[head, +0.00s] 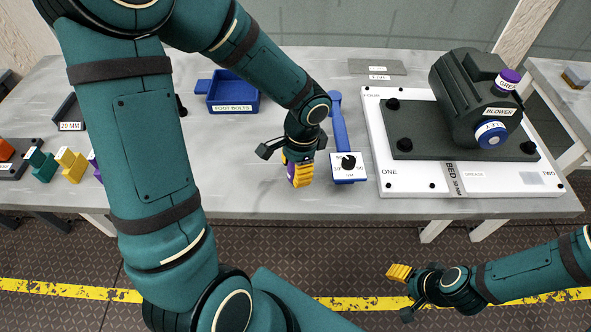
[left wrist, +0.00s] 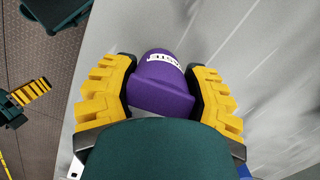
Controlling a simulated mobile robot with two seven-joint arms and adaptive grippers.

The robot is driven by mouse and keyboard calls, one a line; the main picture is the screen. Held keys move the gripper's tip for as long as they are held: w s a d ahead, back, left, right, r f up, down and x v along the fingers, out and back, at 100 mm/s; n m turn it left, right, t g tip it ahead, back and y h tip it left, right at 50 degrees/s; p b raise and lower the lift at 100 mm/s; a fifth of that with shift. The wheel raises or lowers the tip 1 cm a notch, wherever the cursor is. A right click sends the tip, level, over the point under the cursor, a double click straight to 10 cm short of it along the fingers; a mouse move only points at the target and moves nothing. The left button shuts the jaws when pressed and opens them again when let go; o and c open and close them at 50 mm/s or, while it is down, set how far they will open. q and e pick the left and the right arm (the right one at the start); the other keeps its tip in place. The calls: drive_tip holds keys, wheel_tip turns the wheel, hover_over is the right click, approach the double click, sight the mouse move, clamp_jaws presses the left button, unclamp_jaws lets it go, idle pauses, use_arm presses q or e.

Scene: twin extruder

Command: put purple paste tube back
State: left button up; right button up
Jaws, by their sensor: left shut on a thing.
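The purple paste tube (left wrist: 163,82) has a white label and sits between the yellow fingers of my left gripper (left wrist: 160,92) in the left wrist view. In the head view my left gripper (head: 299,174) points down over the front middle of the grey table, shut on the tube, and only a sliver of purple shows beside its fingers. Whether the tube touches the table cannot be told. My right gripper (head: 399,272) is in front of the table above the floor, away from the tube, and its finger gap is not clear.
A blue tray (head: 233,90) labelled foot bolts stands behind. A blue-handled tool with a white dial (head: 348,166) lies close right of my left gripper. The white board (head: 400,183) carries the dark blower (head: 463,85). Green and yellow blocks (head: 71,163) stand at the left edge.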

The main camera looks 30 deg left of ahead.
use_arm(q)
drive_tip(key=shift+f, duration=0.25)
drive_tip(key=o, duration=1.2)
drive_tip(key=shift+c, duration=0.2)
drive_tip(key=shift+r, duration=0.4)
wheel_tip(320, 180, up, 13)
drive_tip(key=d+p, duration=0.1)
drive_tip(key=p, duration=0.3)
drive_tip(key=shift+w, duration=0.3)
